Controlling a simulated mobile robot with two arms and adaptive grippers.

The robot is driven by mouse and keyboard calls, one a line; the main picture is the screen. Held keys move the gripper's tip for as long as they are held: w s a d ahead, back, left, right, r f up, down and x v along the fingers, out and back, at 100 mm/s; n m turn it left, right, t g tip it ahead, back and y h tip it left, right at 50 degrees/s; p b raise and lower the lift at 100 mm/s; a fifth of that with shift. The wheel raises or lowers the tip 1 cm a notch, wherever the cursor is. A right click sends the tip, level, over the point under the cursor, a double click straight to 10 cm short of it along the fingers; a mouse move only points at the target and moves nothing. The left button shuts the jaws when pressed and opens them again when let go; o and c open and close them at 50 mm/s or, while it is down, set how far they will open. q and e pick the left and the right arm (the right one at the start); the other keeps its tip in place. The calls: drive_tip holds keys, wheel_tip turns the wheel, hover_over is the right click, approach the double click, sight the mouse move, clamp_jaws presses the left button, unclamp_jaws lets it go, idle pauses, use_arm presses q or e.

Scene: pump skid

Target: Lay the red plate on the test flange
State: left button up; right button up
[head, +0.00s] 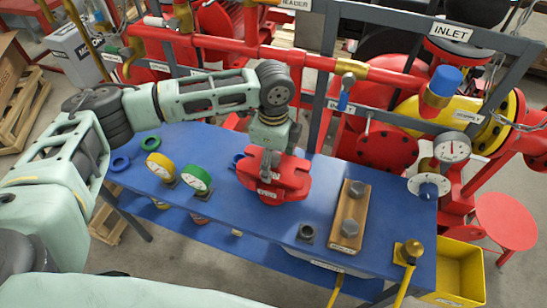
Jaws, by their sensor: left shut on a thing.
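The red plate (290,180), a lobed red piece with small white labels, is over the middle of the blue table. My left gripper (270,165) comes down on it from above and is shut on it. The fingers hide part of its top, and I cannot tell whether its underside touches the table. A pale round flange (430,186) with a dark centre is at the table's right end, below a white-faced gauge; it looks like the test flange. It is well to the right of the plate, with nothing lying on it. My right gripper is not in view.
Yellow (160,166) and green (196,180) gauges stand left of the plate. A wooden board (350,215) with two grey knobs lies between plate and flange. A brass fitting (408,252) stands at the front right. Red pipes (300,60) and a grey frame rise behind the table.

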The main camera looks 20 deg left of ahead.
use_arm(q)
drive_tip(key=shift+f, duration=0.5)
drive_tip(key=shift+s+f, duration=0.15)
drive_tip(key=o, duration=1.5)
drive_tip(key=shift+o, duration=1.4)
drive_tip(key=shift+f, duration=0.1)
wheel_tip(320, 180, up, 12)
